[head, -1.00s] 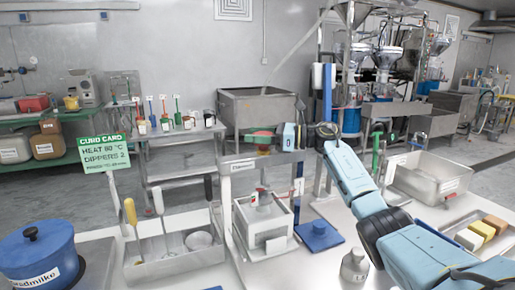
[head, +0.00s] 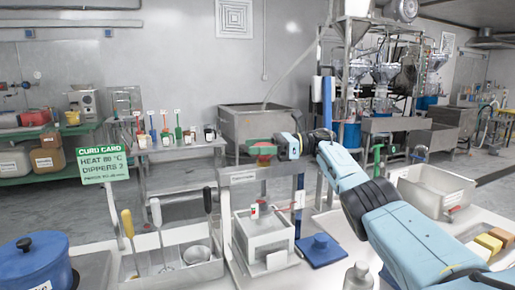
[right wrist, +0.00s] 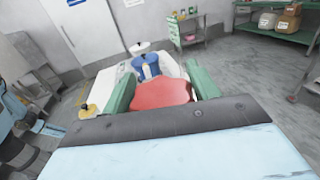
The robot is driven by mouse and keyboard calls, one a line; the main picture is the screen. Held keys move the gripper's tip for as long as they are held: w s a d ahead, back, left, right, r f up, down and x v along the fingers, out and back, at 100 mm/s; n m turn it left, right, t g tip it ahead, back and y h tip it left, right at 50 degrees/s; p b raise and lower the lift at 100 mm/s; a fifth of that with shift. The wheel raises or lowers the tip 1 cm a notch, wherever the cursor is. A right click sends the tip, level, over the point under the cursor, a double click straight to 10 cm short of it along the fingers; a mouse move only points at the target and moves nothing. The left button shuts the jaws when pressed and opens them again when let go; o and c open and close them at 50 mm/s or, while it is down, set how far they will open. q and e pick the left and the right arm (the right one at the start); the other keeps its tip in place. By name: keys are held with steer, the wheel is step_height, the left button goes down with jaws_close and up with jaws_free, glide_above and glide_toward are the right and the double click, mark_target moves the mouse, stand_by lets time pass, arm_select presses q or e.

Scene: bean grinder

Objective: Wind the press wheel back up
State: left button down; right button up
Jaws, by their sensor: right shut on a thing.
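The press (head: 243,177) stands in the middle of the head view, with a white metal frame over a white box (head: 265,235). Its red wheel (head: 264,151) is at the top of the frame, partly hidden by my gripper. My right gripper (head: 262,146) reaches in from the right at the wheel's height, its green fingers around the wheel. In the right wrist view, the red wheel (right wrist: 160,94) sits between the two green fingers (right wrist: 163,86), which are shut on it. The press's inside is only partly visible. My left gripper is not in view.
A blue pot (head: 35,265) stands at the lower left, beside a tray (head: 180,268) of tools. A green card (head: 103,165) stands behind them. A metal basin (head: 437,190) stands at the right.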

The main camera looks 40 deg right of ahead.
steer(key=shift+f, duration=0.1)
stand_by(0.4)
steer(key=o, duration=0.9)
steer(key=shift+o, duration=0.2)
